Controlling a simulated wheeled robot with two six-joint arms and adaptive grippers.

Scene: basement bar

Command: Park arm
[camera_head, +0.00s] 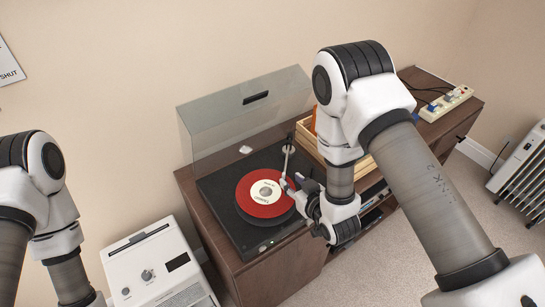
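A record player (221,190) with its clear lid raised (240,118) stands on a brown cabinet. A red record (258,205) with a white label lies on its platter. The pale tonearm (287,157) runs from the back right of the deck towards the record's right edge. My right gripper (297,190) reaches in from the right, with its fingertips at the tonearm's front end. The gripper's own body and the small scale hide whether the fingers hold the tonearm or only stand beside it. My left arm comes in at the left edge; its gripper is out of the picture.
A wooden crate (308,138) stands right of the player, partly behind my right arm. A power strip (447,103) with cables lies on the cabinet's right end. A white appliance (158,266) stands at the lower left. A radiator (525,170) stands at the right.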

